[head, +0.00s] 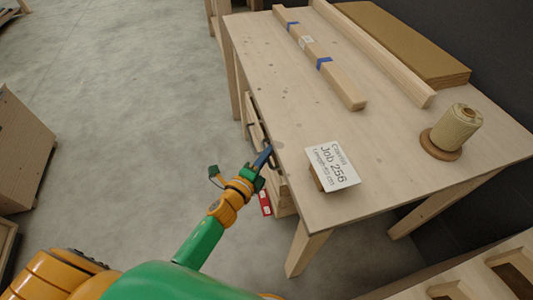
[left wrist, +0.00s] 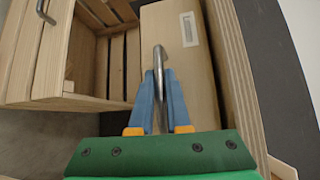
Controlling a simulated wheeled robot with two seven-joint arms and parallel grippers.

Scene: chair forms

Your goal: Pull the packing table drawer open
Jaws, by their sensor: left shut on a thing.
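The packing table (head: 270,80) has a pale wooden top, and wooden drawer parts show below its left edge. My left gripper (head: 264,157) is at that edge in the head view. In the left wrist view its blue fingers (left wrist: 161,88) are shut around a metal bar handle (left wrist: 160,58). The handle is on a plain wooden drawer front (left wrist: 192,75) with a pale label plate. How far this drawer stands out I cannot tell, as the arm and tabletop hide part of it. My right gripper is not in view.
A slatted wooden box-like part (left wrist: 105,62) with another metal handle (left wrist: 45,12) is left of the gripped front. On the tabletop are a Job 256 card (head: 333,167), a twine spool (head: 456,130) and long timbers (head: 322,62). Floor (head: 130,110) left of the table is clear.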

